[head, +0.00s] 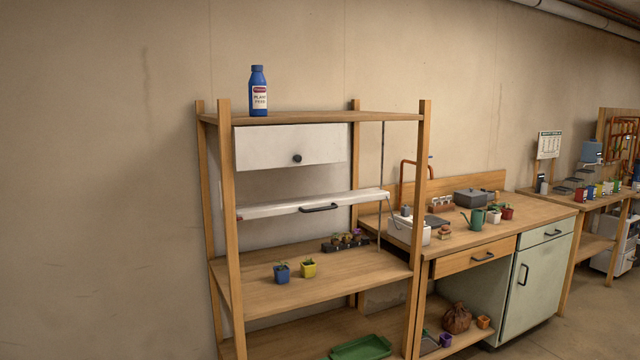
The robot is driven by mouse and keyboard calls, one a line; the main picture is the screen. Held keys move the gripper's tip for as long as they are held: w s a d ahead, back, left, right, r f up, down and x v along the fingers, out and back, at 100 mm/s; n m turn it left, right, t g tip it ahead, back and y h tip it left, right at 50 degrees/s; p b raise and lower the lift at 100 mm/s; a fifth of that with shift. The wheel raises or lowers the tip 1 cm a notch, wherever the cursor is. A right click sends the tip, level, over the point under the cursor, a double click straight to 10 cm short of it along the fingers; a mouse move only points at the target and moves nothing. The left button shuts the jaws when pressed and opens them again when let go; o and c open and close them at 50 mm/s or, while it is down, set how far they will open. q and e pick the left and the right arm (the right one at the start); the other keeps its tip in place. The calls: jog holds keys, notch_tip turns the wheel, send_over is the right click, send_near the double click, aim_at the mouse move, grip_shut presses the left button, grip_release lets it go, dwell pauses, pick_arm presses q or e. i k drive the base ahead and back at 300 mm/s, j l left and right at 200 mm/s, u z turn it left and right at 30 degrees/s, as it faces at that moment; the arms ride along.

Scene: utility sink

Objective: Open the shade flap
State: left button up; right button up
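A wooden shelf rack holds two white panels. The upper white panel (275,146) stands upright under the top shelf and has a round dark knob (297,158). Below it, a thin white flap (335,203) with a dark bar handle (319,208) shows nearly edge-on, with an open gap between it and the upper panel. Which of the two is the shade flap I cannot tell for sure. A thin dark rod (381,160) runs down near the right post. Neither of my grippers is in view.
A blue bottle (258,92) stands on the top shelf. Blue (282,273) and yellow (308,268) pots and a dark seedling tray (346,243) sit on the middle shelf. A green tray (361,348) lies below. A sink counter (470,236) adjoins at right.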

aim_at(257, 147)
jog(key=i+l+u, duration=0.25)
jog(key=i+l, duration=0.15)
jog(key=i, duration=0.35)
jog(key=i+l+u, duration=0.3)
jog(key=i+l, duration=0.2)
jog(key=i, duration=0.2)
jog(key=l+z, duration=0.1)
jog(key=l, duration=0.5)
jog(key=i+l+z, duration=0.1)
jog(key=l, duration=0.5)
jog(key=i+l+z, duration=0.1)
jog(key=l, duration=0.8)
